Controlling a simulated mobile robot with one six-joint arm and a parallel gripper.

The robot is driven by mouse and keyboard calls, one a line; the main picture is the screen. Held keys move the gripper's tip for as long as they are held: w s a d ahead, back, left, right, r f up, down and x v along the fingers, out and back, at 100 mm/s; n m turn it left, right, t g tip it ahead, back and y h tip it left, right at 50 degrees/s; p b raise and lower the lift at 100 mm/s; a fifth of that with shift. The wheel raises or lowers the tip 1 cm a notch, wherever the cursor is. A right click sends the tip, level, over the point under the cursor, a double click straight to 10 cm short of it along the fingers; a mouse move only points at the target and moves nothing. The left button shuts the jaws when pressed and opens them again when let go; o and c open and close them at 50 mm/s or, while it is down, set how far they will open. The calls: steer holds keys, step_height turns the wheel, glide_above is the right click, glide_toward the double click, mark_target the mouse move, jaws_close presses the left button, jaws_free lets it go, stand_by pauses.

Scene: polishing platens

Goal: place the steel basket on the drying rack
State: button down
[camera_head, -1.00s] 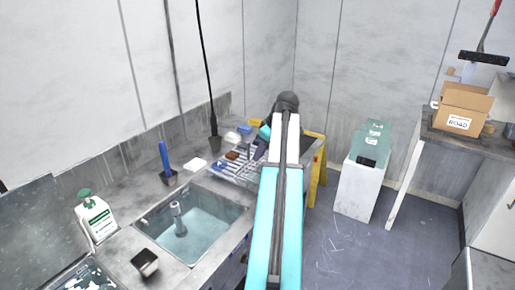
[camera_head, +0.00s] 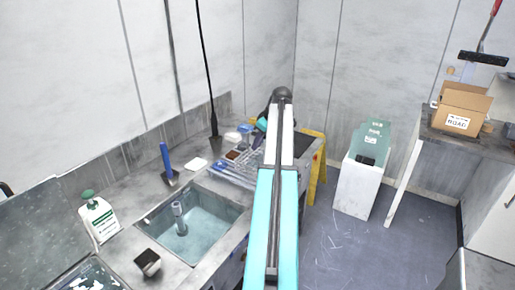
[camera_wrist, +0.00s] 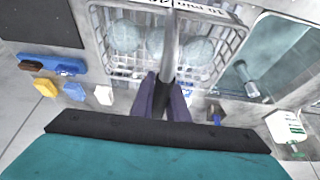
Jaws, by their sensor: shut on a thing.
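The steel basket (camera_wrist: 238,40) is a wire basket with several pale round discs inside, at the top middle of the wrist view. My gripper (camera_wrist: 164,95) is shut on its upright handle (camera_wrist: 171,50). In the head view my arm hides the gripper and much of the basket. The drying rack (camera_head: 231,172) shows as bars on the counter just right of the sink, left of my arm. Wire mesh shows over its far part beside my arm. I cannot tell whether the basket touches the rack.
The water-filled sink (camera_head: 212,208) lies left of the rack. A blue-handled brush (camera_head: 166,160), a white soap dish (camera_head: 196,164) and a dispenser bottle (camera_head: 99,218) stand around it. Small blocks and a blue tray (camera_wrist: 65,67) lie left of the basket in the wrist view.

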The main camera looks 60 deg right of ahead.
steer(key=shift+w+d, duration=0.1)
stand_by(0.3)
steer(key=shift+w+d, duration=0.4)
steer(key=shift+d, duration=0.15)
steer(key=shift+f+p, duration=1)
steer(key=shift+f, duration=0.8)
steer(key=c, duration=1.7)
jaws_free()
steer(key=shift+s+a, duration=0.1)
steer(key=shift+c, duration=0.2)
steer(key=shift+r, duration=0.1)
steer(key=b+v, duration=0.3)
steer(key=v, duration=0.8)
steer(key=shift+s+r, duration=0.25)
steer(key=shift+r, duration=0.1)
steer(key=shift+s, duration=0.1)
